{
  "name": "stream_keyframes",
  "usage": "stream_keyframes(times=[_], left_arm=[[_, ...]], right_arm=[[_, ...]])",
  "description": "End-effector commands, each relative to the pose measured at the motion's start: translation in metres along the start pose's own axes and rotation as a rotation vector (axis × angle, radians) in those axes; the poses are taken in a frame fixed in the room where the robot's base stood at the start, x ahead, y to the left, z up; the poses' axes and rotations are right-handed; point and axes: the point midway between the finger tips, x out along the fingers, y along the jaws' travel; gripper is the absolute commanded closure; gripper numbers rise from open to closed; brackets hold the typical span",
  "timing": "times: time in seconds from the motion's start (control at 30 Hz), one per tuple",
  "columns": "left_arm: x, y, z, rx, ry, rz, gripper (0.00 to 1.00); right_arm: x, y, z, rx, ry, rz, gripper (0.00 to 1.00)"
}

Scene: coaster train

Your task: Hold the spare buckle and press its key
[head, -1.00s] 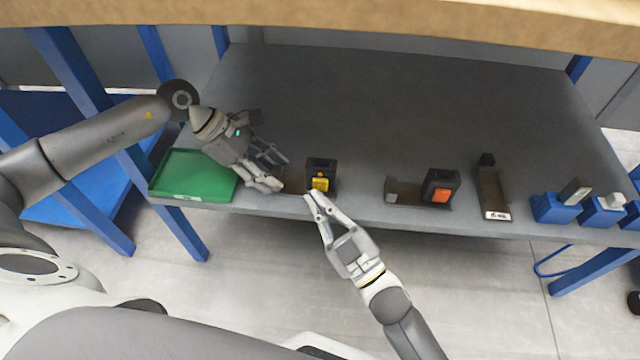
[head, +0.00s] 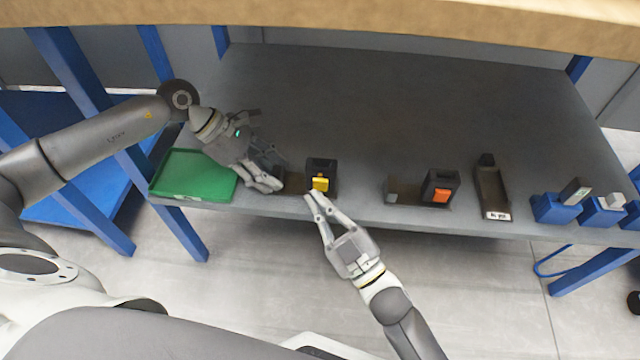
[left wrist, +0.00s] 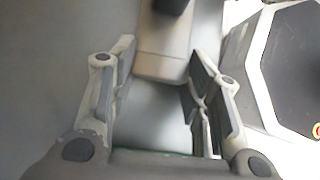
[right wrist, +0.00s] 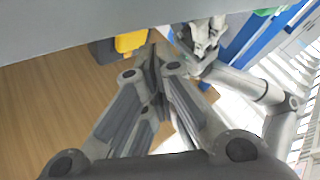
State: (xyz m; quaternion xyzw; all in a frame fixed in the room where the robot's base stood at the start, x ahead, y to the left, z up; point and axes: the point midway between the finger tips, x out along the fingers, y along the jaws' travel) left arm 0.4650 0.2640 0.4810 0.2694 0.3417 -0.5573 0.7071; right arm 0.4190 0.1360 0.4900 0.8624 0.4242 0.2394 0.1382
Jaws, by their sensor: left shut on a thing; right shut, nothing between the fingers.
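The spare buckle, a black housing (head: 321,165) with a yellow key (head: 320,184) on its front, sits on the grey shelf near the front edge. My left gripper (head: 275,179) is shut on the bracket at the buckle's left end. In the left wrist view the grey bracket (left wrist: 163,62) lies between the fingers, and part of the black housing (left wrist: 172,5) shows at the top. My right gripper (head: 310,198) is shut and empty, its fingertips just in front of and below the yellow key. The right wrist view shows the key (right wrist: 130,41) beside the fingertips (right wrist: 154,62), apparently apart.
A green tray (head: 165,181) lies left of my left gripper. To the right stand a buckle with an orange key (head: 441,195), a dark upright holder (head: 491,190) and blue blocks (head: 553,209). The shelf behind is clear. A wooden board (head: 330,22) overhangs the top.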

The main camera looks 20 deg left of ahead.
Motion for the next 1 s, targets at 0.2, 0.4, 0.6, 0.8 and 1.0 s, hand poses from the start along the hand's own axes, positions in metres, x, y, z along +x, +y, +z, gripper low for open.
stream_keyframes(times=[0.2, 0.4, 0.6, 0.8, 1.0], left_arm=[[0.0005, -0.0004, -0.0008, -0.001, 0.001, -0.001, 1.00], [0.0005, -0.0003, -0.0008, -0.001, 0.001, -0.001, 1.00], [0.0004, -0.0003, -0.0007, -0.001, 0.001, -0.001, 1.00], [0.0004, -0.0003, -0.0006, -0.001, 0.001, -0.001, 1.00], [0.0004, -0.0003, -0.0006, -0.001, 0.001, -0.001, 1.00]], right_arm=[[0.0007, 0.0006, 0.0006, 0.000, 0.000, 0.000, 1.00], [0.0055, 0.0039, 0.0038, 0.000, 0.000, 0.000, 1.00], [0.0061, 0.0043, 0.0044, 0.000, 0.000, 0.000, 1.00], [0.0062, 0.0045, 0.0044, 0.000, 0.000, 0.000, 1.00], [0.0075, 0.0054, 0.0053, 0.000, 0.000, 0.000, 1.00]])
